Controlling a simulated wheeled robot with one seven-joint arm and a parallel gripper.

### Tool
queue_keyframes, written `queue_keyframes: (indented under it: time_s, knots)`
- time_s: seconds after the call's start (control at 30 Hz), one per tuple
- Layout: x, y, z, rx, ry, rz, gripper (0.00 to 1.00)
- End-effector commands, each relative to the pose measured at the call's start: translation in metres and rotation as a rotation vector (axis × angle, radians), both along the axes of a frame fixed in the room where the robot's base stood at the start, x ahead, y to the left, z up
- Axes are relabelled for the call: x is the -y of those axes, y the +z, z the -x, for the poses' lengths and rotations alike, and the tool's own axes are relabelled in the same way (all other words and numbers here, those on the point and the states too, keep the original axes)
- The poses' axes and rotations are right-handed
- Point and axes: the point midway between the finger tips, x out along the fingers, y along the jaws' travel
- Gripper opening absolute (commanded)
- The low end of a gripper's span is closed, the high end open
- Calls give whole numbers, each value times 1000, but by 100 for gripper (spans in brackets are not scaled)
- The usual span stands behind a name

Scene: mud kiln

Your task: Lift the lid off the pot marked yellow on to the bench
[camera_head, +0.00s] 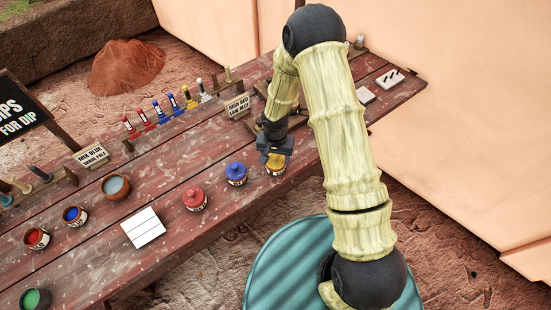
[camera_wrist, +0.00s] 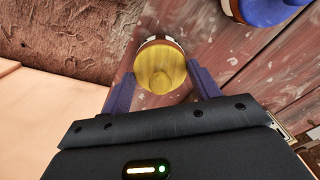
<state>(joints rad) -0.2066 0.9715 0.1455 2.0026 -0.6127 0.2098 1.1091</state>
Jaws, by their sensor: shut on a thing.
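The yellow-lidded pot (camera_head: 276,171) stands on the wooden bench (camera_head: 165,195), right of the blue-lidded pot. Its yellow lid (camera_wrist: 160,68) shows in the wrist view between the two purple fingers. My gripper (camera_head: 273,156) is above this pot, with its fingers shut on the lid; it also shows in the wrist view (camera_wrist: 163,84). The lid appears to be on or very close to the pot; I cannot tell whether there is a gap. The gripper hides part of the lid in the head view.
A blue-lidded pot (camera_head: 236,174) and a red-lidded pot (camera_head: 193,199) stand to the left. A white tile (camera_head: 143,228) lies farther left, near open pots. Signs and a row of coloured tools (camera_head: 171,104) line the back. Bare bench lies in front of the lidded pots.

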Motion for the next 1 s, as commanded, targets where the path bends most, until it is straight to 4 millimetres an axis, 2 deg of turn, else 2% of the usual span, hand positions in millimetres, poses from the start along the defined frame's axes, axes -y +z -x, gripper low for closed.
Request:
queue_keyframes:
  time_s: [0.17, 0.33, 0.8, 1.0]
  knots:
    - [0, 2, 0, 1, 0, -1, 40]
    - [0, 14, -1, 3, -1, 0, 40]
    - [0, 89, -1, 4, -2, 0, 40]
    - [0, 100, 0, 0, 0, 0, 40]
